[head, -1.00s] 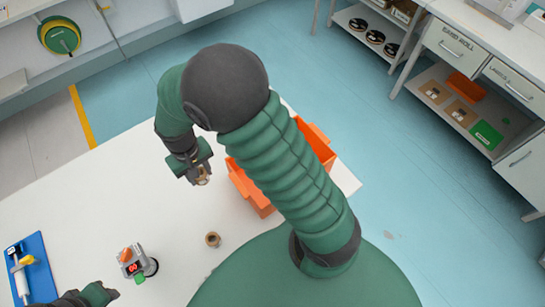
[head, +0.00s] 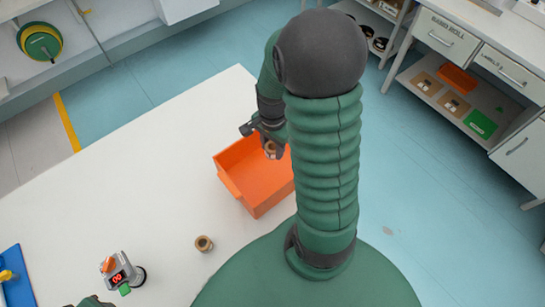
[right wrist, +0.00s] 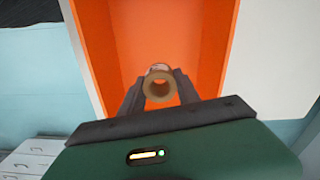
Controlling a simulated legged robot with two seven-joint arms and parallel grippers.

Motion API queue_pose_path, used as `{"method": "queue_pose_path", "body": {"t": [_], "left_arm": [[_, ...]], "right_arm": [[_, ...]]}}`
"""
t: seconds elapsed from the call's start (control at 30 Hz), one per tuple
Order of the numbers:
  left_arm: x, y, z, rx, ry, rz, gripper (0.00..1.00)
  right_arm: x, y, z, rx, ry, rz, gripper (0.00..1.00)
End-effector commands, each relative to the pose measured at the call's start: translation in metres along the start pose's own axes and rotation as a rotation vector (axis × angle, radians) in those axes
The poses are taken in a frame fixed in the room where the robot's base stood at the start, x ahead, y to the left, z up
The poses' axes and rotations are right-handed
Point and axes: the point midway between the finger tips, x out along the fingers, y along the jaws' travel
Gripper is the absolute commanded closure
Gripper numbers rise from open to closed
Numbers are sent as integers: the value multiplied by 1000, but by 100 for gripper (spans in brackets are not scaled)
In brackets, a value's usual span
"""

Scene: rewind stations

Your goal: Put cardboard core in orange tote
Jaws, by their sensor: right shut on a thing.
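My right gripper (head: 268,146) is over the orange tote (head: 232,180) at the table's far right corner. It is shut on a brown cardboard core (right wrist: 160,85), a short hollow tube whose open end faces the camera in the right wrist view. The tote's orange inside (right wrist: 205,45) shows behind the core there. A second cardboard core (head: 204,244) stands on the white table, left of my green base. My arm hides the tote's right side in the head view. Only a sliver of my left gripper (head: 92,301) shows at the bottom edge; its jaws cannot be made out.
A small device with a red display (head: 122,272) stands on the white table (head: 130,170) at the lower left. Part of a blue board (head: 14,272) lies at the left edge. Drawers and shelves (head: 470,85) stand at the right, across open blue floor.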

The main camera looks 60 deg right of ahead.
Motion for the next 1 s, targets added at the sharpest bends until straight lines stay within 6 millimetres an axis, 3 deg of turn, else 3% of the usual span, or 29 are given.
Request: {"method": "queue_pose_path", "body": {"t": [0.2,0.5,0.87,0.9,1.0], "left_arm": [[10,0,2,0,1,0,65],[17,0,4,0,1,0,65],[19,0,4,0,1,0,65],[18,0,4,0,1,0,65],[18,0,4,0,1,0,65]], "right_arm": [[47,3,0,11,-4,6,100],[97,2,0,9,-3,4,100],[105,1,0,7,-1,0,100],[104,1,0,7,0,0,58],[104,1,0,7,0,0,45]]}}
